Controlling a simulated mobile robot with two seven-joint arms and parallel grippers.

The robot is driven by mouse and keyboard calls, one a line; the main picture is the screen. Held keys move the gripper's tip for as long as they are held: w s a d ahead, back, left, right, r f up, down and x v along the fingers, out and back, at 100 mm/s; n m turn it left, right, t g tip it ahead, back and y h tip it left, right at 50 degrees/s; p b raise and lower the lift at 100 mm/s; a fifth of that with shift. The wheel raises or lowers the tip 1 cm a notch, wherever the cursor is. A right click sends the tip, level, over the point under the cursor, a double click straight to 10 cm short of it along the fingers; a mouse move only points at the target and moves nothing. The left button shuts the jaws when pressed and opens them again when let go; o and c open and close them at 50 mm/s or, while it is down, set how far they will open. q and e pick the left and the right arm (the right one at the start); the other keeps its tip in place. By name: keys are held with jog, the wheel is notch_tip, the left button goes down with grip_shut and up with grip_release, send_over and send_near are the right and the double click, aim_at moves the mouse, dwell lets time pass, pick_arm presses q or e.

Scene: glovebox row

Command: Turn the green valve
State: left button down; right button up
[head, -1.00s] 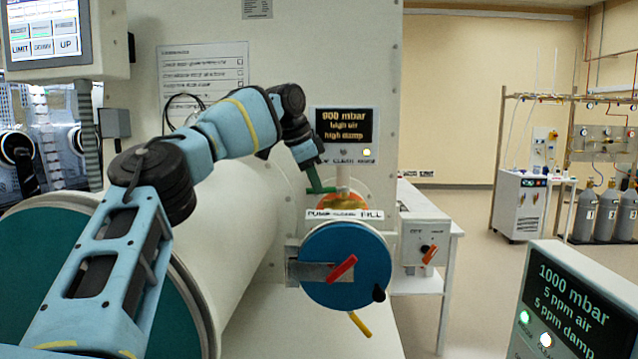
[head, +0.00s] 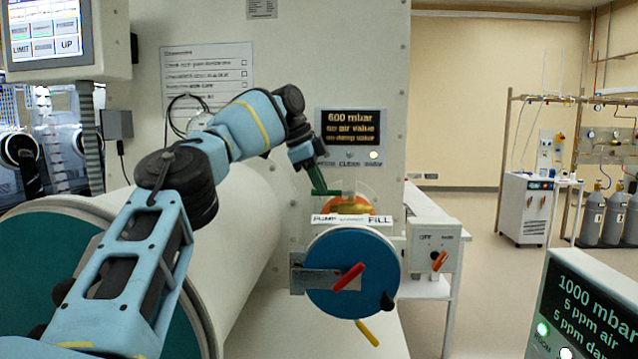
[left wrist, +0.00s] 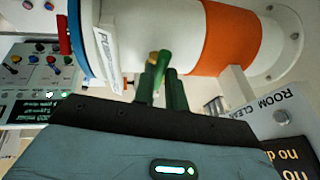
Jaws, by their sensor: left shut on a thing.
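The green valve is a small lever on a brass body behind the PUMP/FILL label, on top of the small white chamber. Its green handle (head: 328,192) shows beside my left gripper's fingertips in the head view. My left gripper (head: 317,181) reaches down to it from the upper left, shut on the handle. In the left wrist view the green handle (left wrist: 163,66) stands between the dark green fingers of my left gripper (left wrist: 162,88), and part of the brass body shows beside it. The fingers hide part of the handle. My right gripper is not in view.
The label plate (head: 352,219) stands just in front of the valve. Below it is the blue round door (head: 330,295) with a red lever (head: 348,277). A dark display (head: 352,128) above reads 600 mbar. A large white cylinder (head: 238,225) lies left of the chamber.

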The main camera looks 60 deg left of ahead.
pick_arm(q)
jog(key=shift+r, duration=0.1)
jog(key=c, duration=1.4)
grip_release()
jog(key=shift+c, duration=0.2)
jog(key=p+v, duration=0.2)
jog(key=v, duration=0.5)
jog(key=shift+s+r, duration=0.2)
jog(key=shift+r, duration=0.15)
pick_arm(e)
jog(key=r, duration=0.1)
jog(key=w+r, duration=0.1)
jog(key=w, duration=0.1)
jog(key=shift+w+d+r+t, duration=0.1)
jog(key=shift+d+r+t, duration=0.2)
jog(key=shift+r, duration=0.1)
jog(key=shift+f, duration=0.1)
pick_arm(q)
jog(key=shift+f, duration=0.1)
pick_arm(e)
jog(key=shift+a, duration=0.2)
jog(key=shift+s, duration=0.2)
